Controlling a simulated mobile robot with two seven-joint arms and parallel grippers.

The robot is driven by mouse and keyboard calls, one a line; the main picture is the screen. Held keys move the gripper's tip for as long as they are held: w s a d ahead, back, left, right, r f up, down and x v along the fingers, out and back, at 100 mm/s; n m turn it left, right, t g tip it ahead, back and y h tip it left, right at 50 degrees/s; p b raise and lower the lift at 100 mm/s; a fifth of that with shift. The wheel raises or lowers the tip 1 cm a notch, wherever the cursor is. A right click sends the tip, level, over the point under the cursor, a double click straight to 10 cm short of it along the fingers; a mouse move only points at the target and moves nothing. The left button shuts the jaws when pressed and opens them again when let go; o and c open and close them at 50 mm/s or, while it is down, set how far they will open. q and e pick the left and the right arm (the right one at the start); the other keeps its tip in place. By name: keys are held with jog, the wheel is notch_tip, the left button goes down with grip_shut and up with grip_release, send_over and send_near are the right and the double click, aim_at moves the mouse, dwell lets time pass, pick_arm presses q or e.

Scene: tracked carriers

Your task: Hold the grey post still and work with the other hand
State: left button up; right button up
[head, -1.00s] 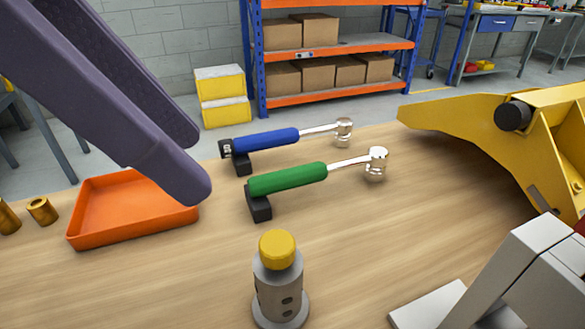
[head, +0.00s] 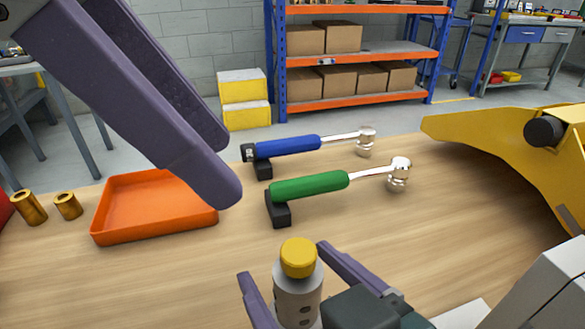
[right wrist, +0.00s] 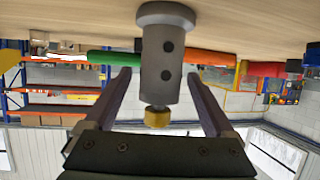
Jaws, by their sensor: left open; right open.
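The grey post (head: 298,292) stands upright at the front of the wooden table, with a yellow cap (head: 298,256) on top and dark holes in its side. My right gripper (head: 284,262) is open, with one finger on each side of the post. In the right wrist view the grey post (right wrist: 161,70) appears upside down between the spread fingers (right wrist: 160,78), with gaps on both sides. My left gripper (head: 232,166) is open and empty, reaching in from the upper left above the table near the orange tray (head: 150,230).
A green-handled hammer (head: 310,185) and a blue-handled hammer (head: 288,146) rest on black blocks behind the post. Two brass sleeves (head: 67,206) stand left of the tray. A yellow machine part (head: 490,130) and a white block (head: 530,285) occupy the right side.

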jog(key=shift+x, duration=1.35)
jog(key=shift+c, duration=0.3)
grip_shut()
